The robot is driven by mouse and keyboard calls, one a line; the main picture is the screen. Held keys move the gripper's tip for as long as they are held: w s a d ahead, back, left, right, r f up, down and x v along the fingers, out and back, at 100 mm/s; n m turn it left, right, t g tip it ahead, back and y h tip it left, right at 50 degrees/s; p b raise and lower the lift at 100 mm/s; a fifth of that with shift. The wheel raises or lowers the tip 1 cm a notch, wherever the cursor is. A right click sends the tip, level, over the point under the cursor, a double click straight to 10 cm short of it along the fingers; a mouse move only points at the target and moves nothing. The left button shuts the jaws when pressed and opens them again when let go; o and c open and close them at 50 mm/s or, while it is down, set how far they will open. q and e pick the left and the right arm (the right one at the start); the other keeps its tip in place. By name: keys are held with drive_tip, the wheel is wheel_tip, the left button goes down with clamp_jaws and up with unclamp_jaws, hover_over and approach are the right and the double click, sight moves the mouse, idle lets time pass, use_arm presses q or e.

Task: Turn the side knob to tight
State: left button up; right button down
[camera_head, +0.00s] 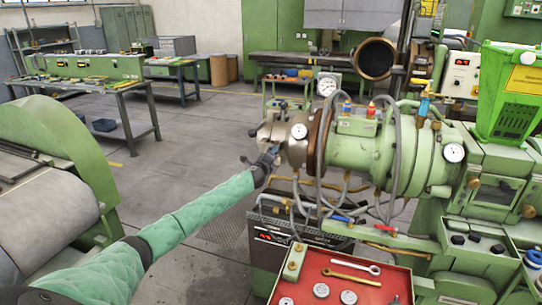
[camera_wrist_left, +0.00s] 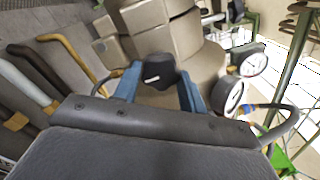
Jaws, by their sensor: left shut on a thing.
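The green extruder (camera_head: 375,150) stands at the right in the head view, with a metal die head (camera_head: 297,148) at its left end. The side knob (camera_wrist_left: 156,71), black with a white mark on its face, sits on the side of the beige die head (camera_wrist_left: 182,40) in the left wrist view. My left gripper (camera_wrist_left: 158,85) has its blue fingers on both sides of the knob and is shut on it. In the head view my left gripper (camera_head: 268,158) reaches the near side of the die head, and the knob there is mostly hidden. My right gripper is not in view.
Pressure gauges (camera_head: 327,86) and hoses (camera_head: 318,185) surround the extruder barrel close to my left arm. A red tray (camera_head: 385,292) with wrenches stands in front at the lower right. A green roller machine (camera_head: 50,150) is at the left, with open floor between.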

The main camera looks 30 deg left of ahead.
use_arm(q)
drive_tip(key=shift+m, duration=0.5)
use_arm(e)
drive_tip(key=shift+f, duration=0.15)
use_arm(q)
drive_tip(key=shift+f, duration=0.1)
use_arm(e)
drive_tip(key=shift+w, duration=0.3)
use_arm(q)
drive_tip(key=o, duration=1)
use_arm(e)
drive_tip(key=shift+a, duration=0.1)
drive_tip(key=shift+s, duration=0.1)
use_arm(q)
drive_tip(key=shift+b+v, duration=1.3)
drive_tip(key=shift+v, duration=2.6)
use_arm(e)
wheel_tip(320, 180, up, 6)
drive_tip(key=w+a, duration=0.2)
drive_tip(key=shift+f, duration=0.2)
use_arm(q)
drive_tip(key=shift+a, duration=0.1)
